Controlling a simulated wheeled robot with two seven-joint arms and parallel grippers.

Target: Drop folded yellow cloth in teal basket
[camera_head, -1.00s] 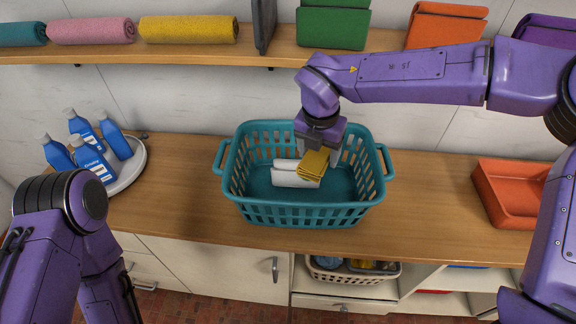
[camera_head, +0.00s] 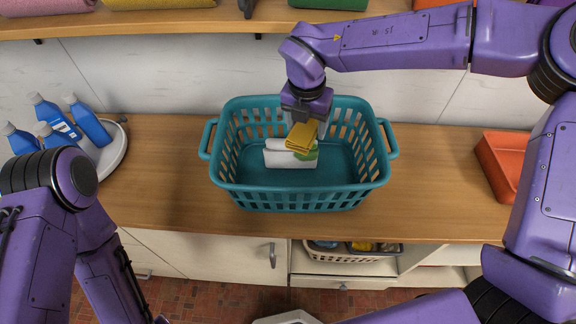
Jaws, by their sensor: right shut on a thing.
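The folded yellow cloth (camera_head: 301,136) is held in my right gripper (camera_head: 306,122), over the inside of the teal basket (camera_head: 290,200). My right gripper points down into the basket and is shut on the cloth. White folded or rolled cloths (camera_head: 283,159) lie in the basket just below the yellow cloth, with a green patch beside them. I cannot tell whether the yellow cloth touches them. My left arm (camera_head: 60,185) shows at the lower left, but its fingers are out of view.
Several blue bottles (camera_head: 88,124) stand on a white round tray (camera_head: 116,150) at the left. An orange tray (camera_head: 505,160) sits at the right of the counter. A wooden shelf (camera_head: 200,22) runs above.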

